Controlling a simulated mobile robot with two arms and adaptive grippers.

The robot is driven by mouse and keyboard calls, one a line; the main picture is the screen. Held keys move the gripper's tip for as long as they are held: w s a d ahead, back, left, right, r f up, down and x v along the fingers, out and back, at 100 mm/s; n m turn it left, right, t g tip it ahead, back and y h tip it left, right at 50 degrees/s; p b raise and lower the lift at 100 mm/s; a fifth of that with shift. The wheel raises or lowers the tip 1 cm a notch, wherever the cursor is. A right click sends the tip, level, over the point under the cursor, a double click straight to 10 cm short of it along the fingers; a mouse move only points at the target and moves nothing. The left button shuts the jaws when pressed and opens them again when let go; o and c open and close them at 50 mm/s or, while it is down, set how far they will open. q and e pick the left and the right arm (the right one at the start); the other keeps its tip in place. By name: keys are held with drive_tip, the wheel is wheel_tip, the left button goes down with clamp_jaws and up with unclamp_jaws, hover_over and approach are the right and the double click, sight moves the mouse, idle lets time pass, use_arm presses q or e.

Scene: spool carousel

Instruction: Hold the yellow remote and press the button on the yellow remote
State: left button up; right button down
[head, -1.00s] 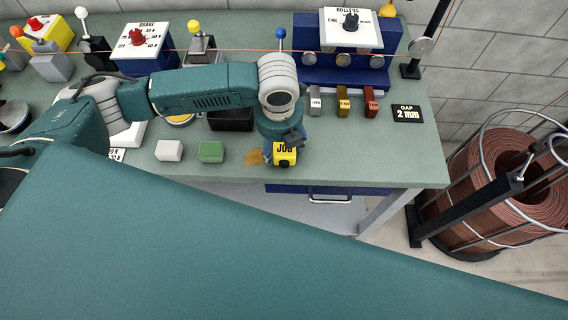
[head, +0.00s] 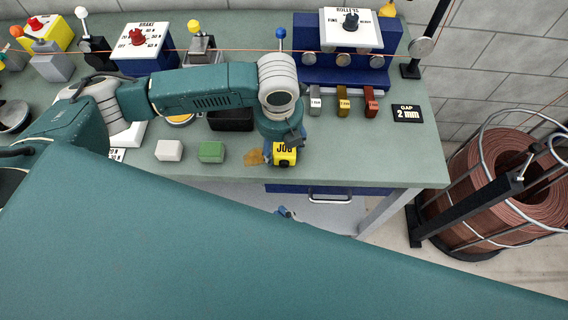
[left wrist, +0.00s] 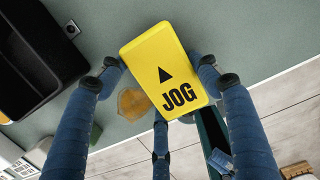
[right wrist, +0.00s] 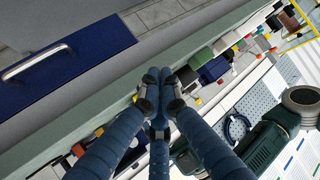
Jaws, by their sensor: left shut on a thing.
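The yellow remote (head: 285,154), marked JOG, is held at the front edge of the bench by my left gripper (left wrist: 162,80). In the left wrist view the remote (left wrist: 165,70) sits between the blue fingers, with its black arrow and JOG lettering facing the camera. A small dark part shows at its lower end in the head view; I cannot tell if it is the button. My right gripper (right wrist: 160,92) has its fingertips together and empty. In the head view the right gripper (head: 287,213) shows below the bench edge, apart from the remote.
The green bench (head: 390,170) has a white block (head: 169,151), a green block (head: 211,152) and a GAP 2 mm plate (head: 407,113). A blue drawer (head: 350,190) is under its edge. A copper wire spool (head: 490,195) stands at right.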

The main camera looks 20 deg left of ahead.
sight(284, 163)
drive_tip(key=shift+w+a, duration=0.4)
drive_tip(key=shift+w, duration=1)
drive_tip(key=shift+w+a, duration=0.4)
drive_tip(key=shift+w, duration=1)
drive_tip(key=shift+w+a, duration=0.4)
drive_tip(key=shift+w, duration=1)
drive_tip(key=shift+w, duration=0.15)
drive_tip(key=shift+w, duration=0.15)
use_arm(q)
drive_tip(key=shift+s+d+r, duration=0.1)
use_arm(e)
drive_tip(key=shift+w+a, duration=0.1)
drive_tip(key=shift+w, duration=0.05)
